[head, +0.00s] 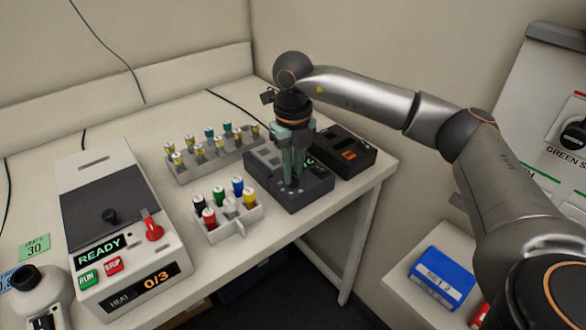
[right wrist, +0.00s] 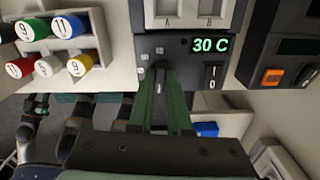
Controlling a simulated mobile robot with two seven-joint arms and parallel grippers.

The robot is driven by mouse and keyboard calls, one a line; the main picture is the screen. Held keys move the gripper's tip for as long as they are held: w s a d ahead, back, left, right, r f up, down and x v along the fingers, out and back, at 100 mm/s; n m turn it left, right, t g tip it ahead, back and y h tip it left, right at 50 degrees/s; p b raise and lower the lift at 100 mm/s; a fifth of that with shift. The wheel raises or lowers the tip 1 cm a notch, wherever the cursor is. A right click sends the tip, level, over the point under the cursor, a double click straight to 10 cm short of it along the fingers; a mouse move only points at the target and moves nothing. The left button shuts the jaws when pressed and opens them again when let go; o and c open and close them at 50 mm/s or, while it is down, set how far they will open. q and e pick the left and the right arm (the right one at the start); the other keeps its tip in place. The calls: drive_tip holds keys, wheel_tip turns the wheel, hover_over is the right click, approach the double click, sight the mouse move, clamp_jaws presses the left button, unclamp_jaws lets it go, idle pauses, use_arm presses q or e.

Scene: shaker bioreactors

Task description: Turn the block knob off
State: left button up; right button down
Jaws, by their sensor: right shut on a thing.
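The dark grey block unit (head: 305,197) stands at the right end of the table. In the right wrist view its front panel (right wrist: 180,42) shows a lit green "30 C" display (right wrist: 210,45) and a black switch marked I and 0 (right wrist: 213,78). My right gripper (head: 292,178) reaches down onto the block from above. In the right wrist view its green fingers (right wrist: 161,95) are shut on a narrow dark knob (right wrist: 160,68) on the panel, left of the display. The fingers hide most of the knob. My left gripper is out of view.
A black unit with an orange button (head: 348,155) stands close right of the block. A rack of coloured-cap tubes (head: 235,222) and a longer tube rack (head: 190,177) stand left of it. A shaker reading READY (head: 120,235) is further left.

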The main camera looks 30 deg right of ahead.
sight(294, 174)
drive_tip(key=shift+n, duration=0.6)
drive_tip(key=c, duration=0.9)
unclamp_jaws()
drive_tip(key=shift+o, duration=0.2)
wheel_tip(294, 174, up, 13)
drive_tip(key=shift+f+p, duration=0.2)
drive_tip(key=shift+p, duration=0.1)
drive_tip(key=shift+s+f, duration=0.1)
